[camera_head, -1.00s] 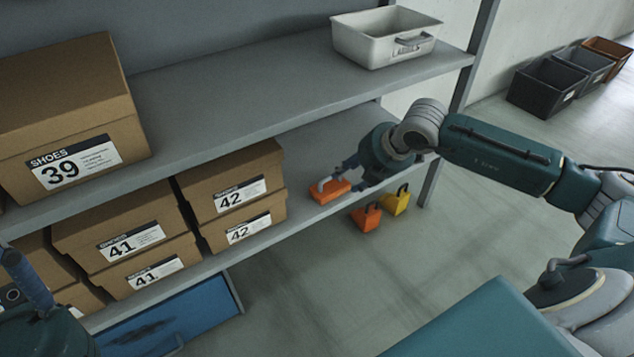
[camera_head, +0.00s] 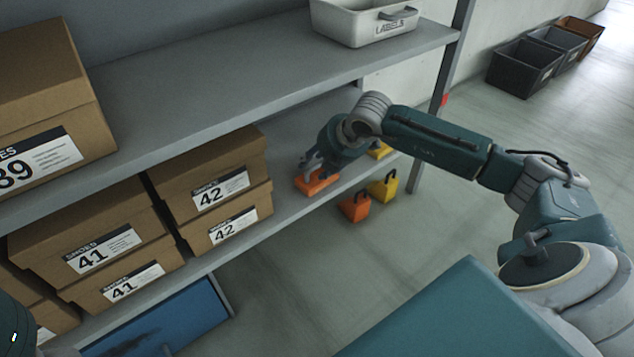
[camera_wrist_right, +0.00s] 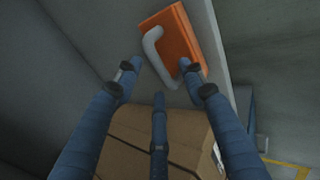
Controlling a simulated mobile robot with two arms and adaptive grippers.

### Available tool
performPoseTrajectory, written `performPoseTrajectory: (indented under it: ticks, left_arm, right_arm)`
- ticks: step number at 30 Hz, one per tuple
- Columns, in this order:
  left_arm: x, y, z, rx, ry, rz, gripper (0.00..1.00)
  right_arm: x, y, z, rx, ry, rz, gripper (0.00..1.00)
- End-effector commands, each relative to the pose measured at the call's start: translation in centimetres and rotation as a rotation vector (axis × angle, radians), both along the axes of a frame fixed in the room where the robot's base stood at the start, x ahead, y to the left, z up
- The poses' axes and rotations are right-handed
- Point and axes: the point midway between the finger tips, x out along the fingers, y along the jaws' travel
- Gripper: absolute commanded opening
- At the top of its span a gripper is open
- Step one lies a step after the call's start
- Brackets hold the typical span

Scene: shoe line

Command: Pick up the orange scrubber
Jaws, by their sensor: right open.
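The orange scrubber (camera_head: 318,185) lies on the lower shelf, near its front edge and to the right of the size 42 boxes. The right wrist view shows it as an orange block (camera_wrist_right: 183,32) with a grey loop handle (camera_wrist_right: 155,52). My right gripper (camera_head: 312,165) is just above the scrubber, partly covering it in the head view. In the wrist view the gripper (camera_wrist_right: 162,78) has its fingers spread and empty, with the handle between and just beyond the fingertips. Only part of my left arm shows at the lower left; its fingers are out of view.
Shoe boxes marked 42 (camera_head: 212,178) and 41 (camera_head: 95,225) fill the shelf to the left. A yellow object (camera_head: 380,150) sits right on the shelf. Orange (camera_head: 355,208) and yellow (camera_head: 384,188) handled blocks stand below. A white bin (camera_head: 362,25) is on the upper shelf.

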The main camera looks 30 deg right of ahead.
Motion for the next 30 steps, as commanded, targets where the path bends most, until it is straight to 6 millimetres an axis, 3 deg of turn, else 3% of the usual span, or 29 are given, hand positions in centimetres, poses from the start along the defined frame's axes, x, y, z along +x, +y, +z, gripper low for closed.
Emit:
performPoseTrajectory:
  ticks: [2,11,17,30]
  left_arm:
    - [-0.18,-0.03,0.04,0.001,-0.015,0.001,0.40]
    - [-0.18,-0.06,0.34,0.002,-0.017,0.001,0.40]
    - [-0.18,-0.07,0.32,0.002,-0.017,0.001,0.40]
    - [-0.24,-0.06,0.65,0.000,-0.019,0.000,0.40]
  right_arm:
    - [0.47,0.10,-0.87,0.001,0.000,0.000,0.41]
    - [0.64,0.09,-0.94,-0.001,0.000,0.001,0.39]
    - [0.63,0.09,-0.95,-0.001,0.000,0.001,0.00]
    - [0.65,0.09,-0.37,0.000,-0.001,0.001,0.00]
